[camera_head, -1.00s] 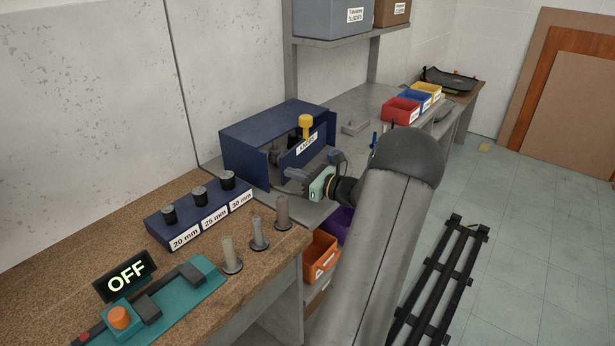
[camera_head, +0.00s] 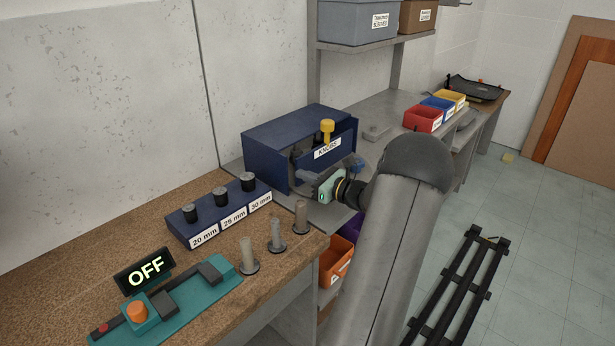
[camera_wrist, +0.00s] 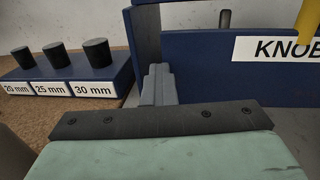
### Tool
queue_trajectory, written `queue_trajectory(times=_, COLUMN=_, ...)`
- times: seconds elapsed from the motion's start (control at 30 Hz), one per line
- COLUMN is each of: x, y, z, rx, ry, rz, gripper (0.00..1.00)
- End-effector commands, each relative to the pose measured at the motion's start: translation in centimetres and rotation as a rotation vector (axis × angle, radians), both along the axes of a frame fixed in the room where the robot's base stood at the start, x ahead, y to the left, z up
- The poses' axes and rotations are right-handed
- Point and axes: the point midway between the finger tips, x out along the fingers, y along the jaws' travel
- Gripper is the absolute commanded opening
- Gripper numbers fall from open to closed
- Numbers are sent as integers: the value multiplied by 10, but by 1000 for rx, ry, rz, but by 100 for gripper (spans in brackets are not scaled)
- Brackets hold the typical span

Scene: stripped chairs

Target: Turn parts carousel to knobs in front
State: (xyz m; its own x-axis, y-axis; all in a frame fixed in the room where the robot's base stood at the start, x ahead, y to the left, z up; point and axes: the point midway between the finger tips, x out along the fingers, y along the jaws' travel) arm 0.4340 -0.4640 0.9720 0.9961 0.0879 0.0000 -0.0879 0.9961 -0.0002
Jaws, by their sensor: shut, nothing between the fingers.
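The parts carousel sits in a dark blue open-fronted housing (camera_head: 290,130) on the grey bench. Its blue panel with the white KNOBS label (camera_head: 328,148) stands at the opening, slightly angled, with a yellow knob-topped post (camera_head: 327,131) above it. The label and part of the yellow post also show in the wrist view (camera_wrist: 275,47). My gripper (camera_head: 303,176) is in front of the housing, low by the panel's left end. In the wrist view its grey fingers (camera_wrist: 158,83) are together and empty, close to the panel's left edge; I cannot tell whether they touch it.
A blue block with black knobs (camera_head: 220,213) marked 20, 25 and 30 mm stands left of the housing. Upright grey posts (camera_head: 276,236) and a teal OFF switch unit (camera_head: 165,305) are nearer. An orange bin (camera_head: 335,260) sits below. Red, blue and yellow bins (camera_head: 423,118) are farther right.

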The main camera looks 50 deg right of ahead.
Motion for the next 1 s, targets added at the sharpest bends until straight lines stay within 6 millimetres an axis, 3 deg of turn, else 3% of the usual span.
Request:
queue_trajectory(times=0.13, x=-5, y=3, z=2, rx=-1, ry=-2, rz=6, gripper=0)
queue_trajectory(times=0.27, x=-25, y=7, z=3, rx=-1, ry=-1, rz=10, gripper=0)
queue_trajectory(times=0.5, x=-81, y=10, z=-1, rx=-1, ry=0, rz=11, gripper=0)
queue_trajectory(times=0.7, x=-118, y=11, z=0, rx=-1, ry=-1, rz=10, gripper=0)
queue_trajectory(times=1.0, x=-135, y=13, z=1, rx=-1, ry=-1, rz=13, gripper=0)
